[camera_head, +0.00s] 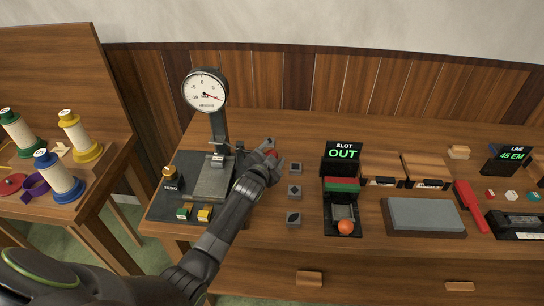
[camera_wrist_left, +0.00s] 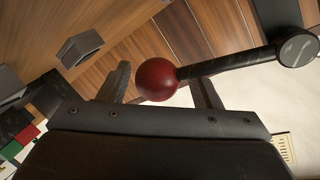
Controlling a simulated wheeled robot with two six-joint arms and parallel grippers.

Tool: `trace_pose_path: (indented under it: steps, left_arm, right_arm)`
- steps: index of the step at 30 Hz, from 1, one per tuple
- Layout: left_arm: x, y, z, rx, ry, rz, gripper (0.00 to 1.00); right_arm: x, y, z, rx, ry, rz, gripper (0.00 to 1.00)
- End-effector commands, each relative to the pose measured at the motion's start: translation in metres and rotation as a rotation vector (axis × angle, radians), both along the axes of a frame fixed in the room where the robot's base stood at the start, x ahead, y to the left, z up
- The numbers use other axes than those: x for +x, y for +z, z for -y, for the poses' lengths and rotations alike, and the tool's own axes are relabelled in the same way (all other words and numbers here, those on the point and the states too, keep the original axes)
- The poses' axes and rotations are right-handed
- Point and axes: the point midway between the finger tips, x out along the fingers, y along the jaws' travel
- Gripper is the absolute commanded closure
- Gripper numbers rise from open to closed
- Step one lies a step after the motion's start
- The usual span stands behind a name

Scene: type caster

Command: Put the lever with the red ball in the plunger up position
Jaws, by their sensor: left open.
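The lever's red ball (camera_head: 271,153) shows small at the right of the dial gauge stand in the head view. In the left wrist view the red ball (camera_wrist_left: 156,79) is large and sits at the end of a dark lever rod (camera_wrist_left: 230,63), which runs right to a round pivot (camera_wrist_left: 298,49). My left gripper (camera_head: 267,160) is at the ball, its fingers open on either side of it. I cannot tell whether a finger touches the ball. The gauge's dial (camera_head: 205,92) stands above its grey block. The plunger itself is not clear. My right gripper is not in view.
Right of my left gripper are several small dark tiles (camera_head: 294,191) and a slot display reading OUT (camera_head: 342,151), with an orange ball (camera_head: 346,227) below it. A grey slab (camera_head: 424,214) lies further right. Thread spools (camera_head: 60,176) stand on the left table.

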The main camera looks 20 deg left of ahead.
Motion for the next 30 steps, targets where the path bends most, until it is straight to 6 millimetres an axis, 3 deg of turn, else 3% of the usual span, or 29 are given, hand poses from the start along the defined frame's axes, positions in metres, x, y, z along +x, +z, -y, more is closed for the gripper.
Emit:
trace_pose_path:
  steps: [15,27,30]
  left_arm:
    - [0.000,0.082,-0.001,0.000,0.001,0.002,0.42]
    - [-0.001,0.093,-0.001,-0.001,0.001,-0.002,0.42]
    - [-0.003,0.091,-0.002,-0.007,0.003,-0.001,0.54]
  right_arm:
    - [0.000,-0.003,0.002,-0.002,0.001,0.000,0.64]
    - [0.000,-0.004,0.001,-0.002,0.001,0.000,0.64]
    - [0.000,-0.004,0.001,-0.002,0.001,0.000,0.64]
